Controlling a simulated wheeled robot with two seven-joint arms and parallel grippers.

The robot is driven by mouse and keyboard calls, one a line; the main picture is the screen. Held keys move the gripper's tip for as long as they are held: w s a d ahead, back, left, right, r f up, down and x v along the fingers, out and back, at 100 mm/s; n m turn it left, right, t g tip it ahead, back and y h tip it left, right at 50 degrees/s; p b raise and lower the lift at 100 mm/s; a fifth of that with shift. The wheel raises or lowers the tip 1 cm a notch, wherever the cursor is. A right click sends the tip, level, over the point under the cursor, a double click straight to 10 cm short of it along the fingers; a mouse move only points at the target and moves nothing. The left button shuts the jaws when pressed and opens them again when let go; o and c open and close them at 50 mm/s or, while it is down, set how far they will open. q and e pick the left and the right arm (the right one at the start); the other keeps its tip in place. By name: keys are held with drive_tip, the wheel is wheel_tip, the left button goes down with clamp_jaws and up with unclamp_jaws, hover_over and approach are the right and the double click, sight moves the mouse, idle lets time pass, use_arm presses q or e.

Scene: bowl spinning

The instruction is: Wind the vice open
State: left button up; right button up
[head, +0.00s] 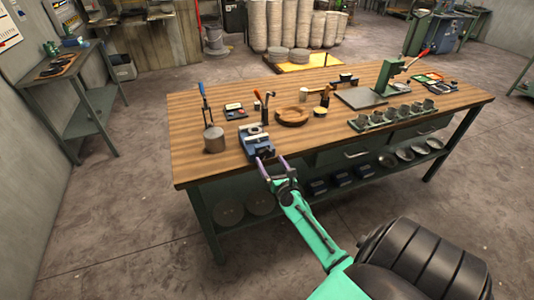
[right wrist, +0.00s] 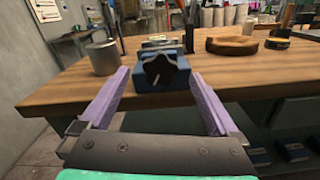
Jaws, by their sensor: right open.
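A blue vice (head: 256,142) is mounted at the front edge of the wooden workbench (head: 350,90). In the right wrist view the vice (right wrist: 161,84) faces me, with a dark star-shaped knob (right wrist: 160,68) at the middle of its front. My right gripper (head: 271,162) is open in front of the vice. In the right wrist view its two purple fingers (right wrist: 160,88) spread to either side of the knob, apart from it. The gap between the vice jaws is hard to make out. My left gripper is not in view.
A metal cylinder (head: 214,139) stands left of the vice. A lower shelf holds discs and boxes. Floor in front is clear.

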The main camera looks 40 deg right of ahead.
sight(267, 154)
drive_tip(key=x, duration=0.3)
drive_tip(key=shift+w, duration=0.2)
drive_tip(key=shift+w+d, duration=0.3)
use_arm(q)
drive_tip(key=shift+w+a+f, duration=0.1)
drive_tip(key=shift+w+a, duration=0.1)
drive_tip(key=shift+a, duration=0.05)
use_arm(e)
drive_tip(key=shift+a, duration=0.1)
drive_tip(key=shift+c, duration=0.4)
drive_tip(key=c, duration=1.3)
